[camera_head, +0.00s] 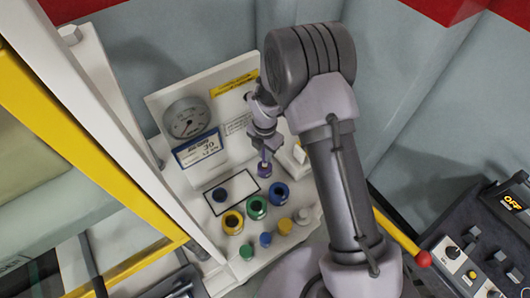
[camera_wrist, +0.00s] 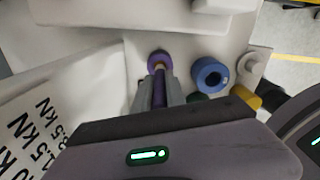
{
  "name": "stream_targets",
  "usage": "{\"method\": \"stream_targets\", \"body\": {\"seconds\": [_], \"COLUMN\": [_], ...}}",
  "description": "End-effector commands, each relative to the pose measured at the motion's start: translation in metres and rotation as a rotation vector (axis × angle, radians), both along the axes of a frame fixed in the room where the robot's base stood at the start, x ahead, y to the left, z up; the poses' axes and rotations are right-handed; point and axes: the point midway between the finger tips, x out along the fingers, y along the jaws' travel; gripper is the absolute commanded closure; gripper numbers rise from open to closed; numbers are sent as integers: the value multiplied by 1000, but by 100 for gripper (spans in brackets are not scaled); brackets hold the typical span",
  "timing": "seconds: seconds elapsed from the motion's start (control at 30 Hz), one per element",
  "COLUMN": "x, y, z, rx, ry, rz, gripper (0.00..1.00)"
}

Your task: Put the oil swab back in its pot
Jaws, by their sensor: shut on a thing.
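The oil swab is a thin purple stick (camera_wrist: 159,92) with a tan part at its far end. My gripper (camera_head: 266,147) is shut on it, with a grey finger on each side in the wrist view (camera_wrist: 160,88). The pot is a small purple ring-shaped pot (camera_head: 264,171) on the white stand, directly below my gripper. In the wrist view the pot (camera_wrist: 152,56) lies right at the swab's far end. The tan part overlaps the pot's opening there. I cannot tell whether the swab's end is inside the pot or just above it.
Blue (camera_head: 278,194), green (camera_head: 257,208) and yellow (camera_head: 233,222) ring pots stand in a row, with several small coloured pieces in front. A black-outlined rectangle (camera_head: 244,179) is left of the purple pot. A dial gauge (camera_head: 186,118) and a sign (camera_head: 198,148) stand behind.

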Motion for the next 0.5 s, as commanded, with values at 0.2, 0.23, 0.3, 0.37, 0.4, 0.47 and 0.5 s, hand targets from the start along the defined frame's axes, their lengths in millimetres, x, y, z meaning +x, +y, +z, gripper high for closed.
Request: {"method": "stream_targets", "body": {"seconds": [0.2,0.23,0.3,0.37,0.4,0.47,0.5], "x": [0,0,0,0,0,0,0], "y": [0,0,0,0,0,0,0], "z": [-19,-21,-26,-30,-33,-37,-40], "rx": [0,0,0,0,0,0,0], "ry": [0,0,0,0,0,0,0], "rz": [0,0,0,0,0,0,0], "gripper": [100,100,100,100,100,100,100]}}
